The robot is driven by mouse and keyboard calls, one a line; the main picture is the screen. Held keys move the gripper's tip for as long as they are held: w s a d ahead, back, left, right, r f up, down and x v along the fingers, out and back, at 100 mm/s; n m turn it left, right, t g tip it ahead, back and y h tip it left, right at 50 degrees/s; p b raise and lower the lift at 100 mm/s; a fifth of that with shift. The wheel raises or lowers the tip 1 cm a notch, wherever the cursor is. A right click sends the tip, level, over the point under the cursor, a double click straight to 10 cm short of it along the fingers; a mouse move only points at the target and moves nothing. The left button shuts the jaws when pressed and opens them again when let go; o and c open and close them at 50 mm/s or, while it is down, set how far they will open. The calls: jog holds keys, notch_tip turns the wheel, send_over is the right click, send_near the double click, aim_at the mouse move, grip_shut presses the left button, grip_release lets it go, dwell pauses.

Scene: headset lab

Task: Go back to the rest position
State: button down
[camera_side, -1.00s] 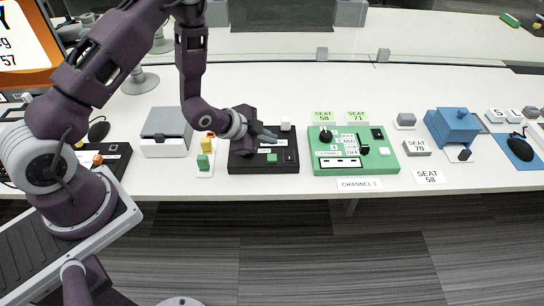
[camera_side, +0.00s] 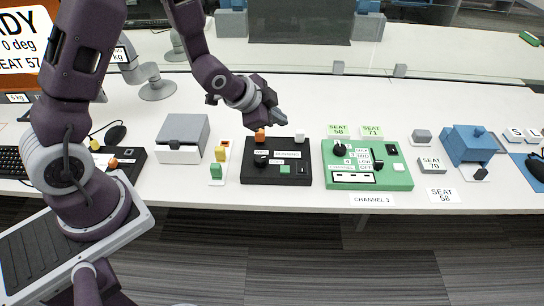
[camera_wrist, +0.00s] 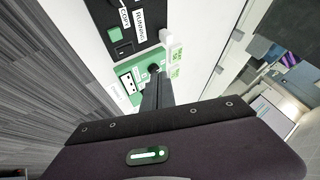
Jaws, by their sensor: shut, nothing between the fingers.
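My gripper (camera_side: 279,117) is shut and empty. In the side view it hangs above the back edge of the black control box (camera_side: 276,172), apart from it as far as I can tell. The box carries an orange piece, a black knob, a green button and a label that reads RUNNING. In the wrist view my gripper (camera_wrist: 157,80) shows as dark fingers close together, pointing toward the green panel (camera_wrist: 128,72). The black box (camera_wrist: 122,28) is at the top there.
The green panel (camera_side: 398,176) with knobs stands right of the black box. A grey lidded box (camera_side: 182,136) and small coloured blocks (camera_side: 217,172) stand left. A blue box (camera_side: 468,143) is further right. The white table (camera_side: 290,90) is clear behind the black box.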

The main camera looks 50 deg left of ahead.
jog(key=s+r+n, duration=0.3)
jog(key=s+r, duration=0.3)
jog(key=r, duration=0.5)
jog(key=s+d+r+n+g, duration=0.1)
jog(key=s+r, duration=0.3)
jog(key=s, duration=0.7)
jog(key=s+d+r+n+g, duration=0.1)
jog(key=s+r+n, duration=0.3)
jog(key=s, duration=0.7)
jog(key=shift+s+d+n+g, duration=0.3)
jog(key=shift+d+g, duration=0.1)
jog(key=shift+d, duration=0.1)
